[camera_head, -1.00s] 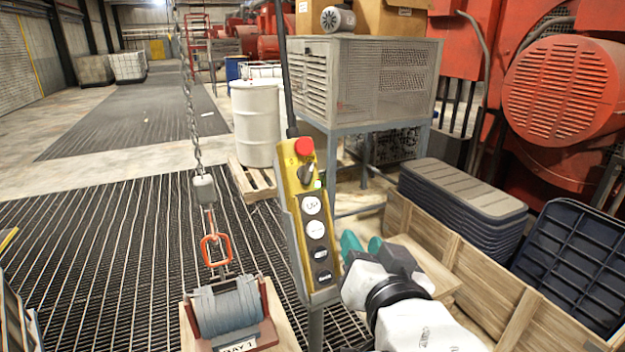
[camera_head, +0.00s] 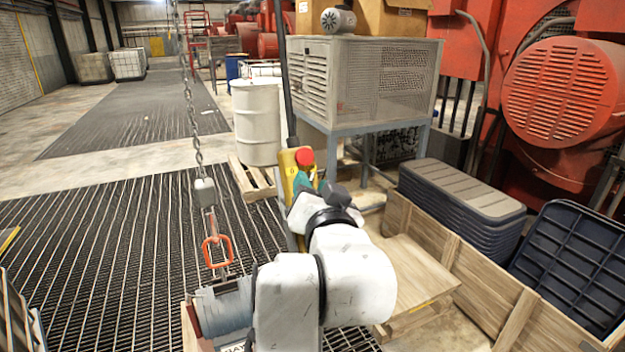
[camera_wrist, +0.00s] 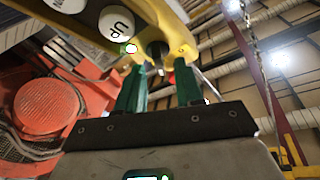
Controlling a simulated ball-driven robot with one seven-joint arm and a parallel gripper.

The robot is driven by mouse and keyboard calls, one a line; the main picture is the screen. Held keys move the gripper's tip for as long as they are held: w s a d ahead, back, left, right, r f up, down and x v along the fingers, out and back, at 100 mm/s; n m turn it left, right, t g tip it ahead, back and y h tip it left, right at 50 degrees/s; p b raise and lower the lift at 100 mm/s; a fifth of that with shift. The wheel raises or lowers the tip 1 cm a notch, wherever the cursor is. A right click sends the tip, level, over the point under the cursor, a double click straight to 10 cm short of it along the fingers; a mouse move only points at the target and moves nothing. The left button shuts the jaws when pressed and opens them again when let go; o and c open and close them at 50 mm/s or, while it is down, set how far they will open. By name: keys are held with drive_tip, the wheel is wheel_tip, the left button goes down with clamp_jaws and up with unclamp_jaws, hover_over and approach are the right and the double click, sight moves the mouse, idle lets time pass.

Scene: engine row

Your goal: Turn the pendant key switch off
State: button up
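The yellow pendant (camera_head: 288,172) hangs upright on a dark cable, with a red stop button (camera_head: 304,156) near its top. My gripper (camera_head: 310,181) is at the pendant's upper front, just below the red button, and hides the key switch and push buttons in the head view. In the wrist view, the dark key switch (camera_wrist: 157,50) sits on the yellow face beside a small lit green lamp (camera_wrist: 129,48) and the white UP button (camera_wrist: 116,24). My gripper's green fingers (camera_wrist: 159,80) stand apart on either side of the key switch. Contact with it cannot be told.
A chain with an orange hook (camera_head: 216,251) hangs left of the pendant. Grating floor is open at left.

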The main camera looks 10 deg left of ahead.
drive_tip(key=shift+w+a, duration=0.15)
drive_tip(key=shift+w, duration=0.3)
clamp_jaws()
